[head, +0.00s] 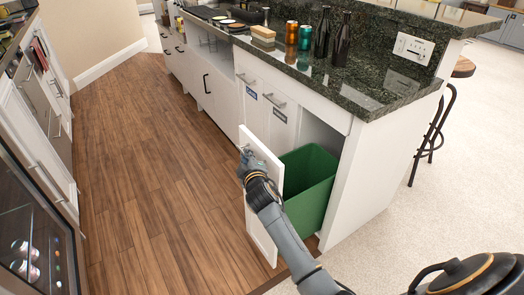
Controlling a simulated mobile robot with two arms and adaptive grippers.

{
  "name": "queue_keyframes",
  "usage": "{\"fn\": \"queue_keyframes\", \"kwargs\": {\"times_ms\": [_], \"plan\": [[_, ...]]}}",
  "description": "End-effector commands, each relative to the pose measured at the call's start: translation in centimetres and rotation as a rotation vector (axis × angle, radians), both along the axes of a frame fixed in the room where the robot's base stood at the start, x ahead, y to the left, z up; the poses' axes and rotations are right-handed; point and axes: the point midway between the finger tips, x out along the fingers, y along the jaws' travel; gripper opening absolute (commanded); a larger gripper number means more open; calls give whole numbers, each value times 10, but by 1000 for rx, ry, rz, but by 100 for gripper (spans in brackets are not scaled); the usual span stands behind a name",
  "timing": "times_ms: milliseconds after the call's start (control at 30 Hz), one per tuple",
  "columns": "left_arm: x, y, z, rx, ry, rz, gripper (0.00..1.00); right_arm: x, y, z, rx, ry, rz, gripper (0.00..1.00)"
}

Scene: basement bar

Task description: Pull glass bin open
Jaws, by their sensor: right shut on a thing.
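The glass bin is a pull-out cabinet at the near end of the white island. Its white front panel (265,238) stands out from the cabinet face, and a green bin (310,192) shows behind it. My left gripper is not in view.
Two labelled white fronts (269,104) beside the open bin are closed. Dark bottles (322,34), cans (291,33) and a sponge (263,34) stand on the granite counter (375,70). Wooden floor (150,185) is clear on the left. A stool (440,118) stands beyond the island's end.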

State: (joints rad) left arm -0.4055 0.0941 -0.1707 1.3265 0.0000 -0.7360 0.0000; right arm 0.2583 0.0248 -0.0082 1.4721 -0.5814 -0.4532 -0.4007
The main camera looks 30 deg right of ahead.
Motion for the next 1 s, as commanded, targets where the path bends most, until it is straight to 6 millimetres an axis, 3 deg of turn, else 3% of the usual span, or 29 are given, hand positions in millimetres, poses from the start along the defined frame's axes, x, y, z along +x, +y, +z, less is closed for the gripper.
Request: {"fn": "queue_keyframes", "kwargs": {"times_ms": [200, 667, 700, 767, 1000], "plan": [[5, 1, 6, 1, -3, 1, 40, -2, 24, -2, 1, 3, 1, 0], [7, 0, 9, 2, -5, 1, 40, -3, 29, -1, 0, 3, 0, 0], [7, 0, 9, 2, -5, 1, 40, -3, 29, -1, 0, 3, 0, 19], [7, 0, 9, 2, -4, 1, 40, -2, 29, -1, 0, 3, 0, 31], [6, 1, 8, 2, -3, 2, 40, -2, 29, -1, -1, 2, 0, 34]]}}
